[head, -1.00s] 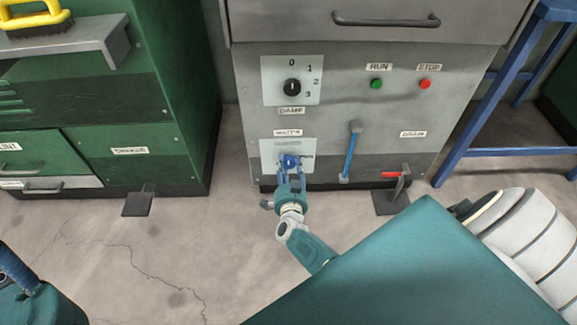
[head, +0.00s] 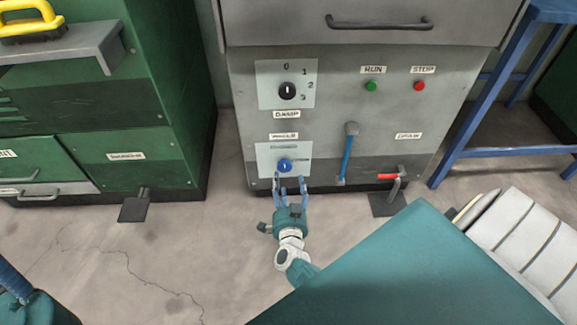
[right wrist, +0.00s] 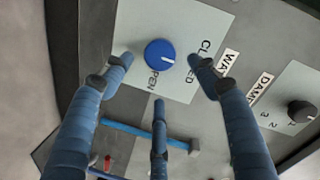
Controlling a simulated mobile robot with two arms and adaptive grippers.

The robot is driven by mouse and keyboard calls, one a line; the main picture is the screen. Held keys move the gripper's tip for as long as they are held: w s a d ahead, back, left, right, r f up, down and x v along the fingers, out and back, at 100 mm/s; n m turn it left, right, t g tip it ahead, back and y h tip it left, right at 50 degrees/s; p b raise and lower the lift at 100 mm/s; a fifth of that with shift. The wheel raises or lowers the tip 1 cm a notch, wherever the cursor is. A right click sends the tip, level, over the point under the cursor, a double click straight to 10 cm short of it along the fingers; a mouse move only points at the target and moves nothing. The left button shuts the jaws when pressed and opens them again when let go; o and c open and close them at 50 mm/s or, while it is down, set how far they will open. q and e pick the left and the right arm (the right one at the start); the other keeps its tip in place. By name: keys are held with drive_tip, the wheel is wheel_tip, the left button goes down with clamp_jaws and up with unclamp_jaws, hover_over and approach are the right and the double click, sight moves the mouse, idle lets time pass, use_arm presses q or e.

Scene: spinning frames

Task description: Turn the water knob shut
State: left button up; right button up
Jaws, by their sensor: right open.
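The blue water knob (head: 285,165) sits on a pale plate (head: 262,158) low on the grey cabinet's front. In the right wrist view the knob (right wrist: 160,54) shows a white mark at its right side, pointing toward the word CLOSED; OPEN is printed below the knob. My right gripper (head: 289,180) is open and empty in front of and just below the knob, apart from it. Its blue fingers (right wrist: 160,63) spread on both sides of the knob in the right wrist view, with a third finger below. My left gripper is out of view.
A damp dial (head: 287,91) is above the knob. A blue-handled lever (head: 347,153) and a red-handled drain valve (head: 390,176) are to its right. A green cabinet (head: 160,165) stands left, a blue stand (head: 480,100) right.

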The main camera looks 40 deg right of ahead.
drive_tip(key=shift+v, duration=2.35)
drive_tip(key=shift+d+r, duration=0.1)
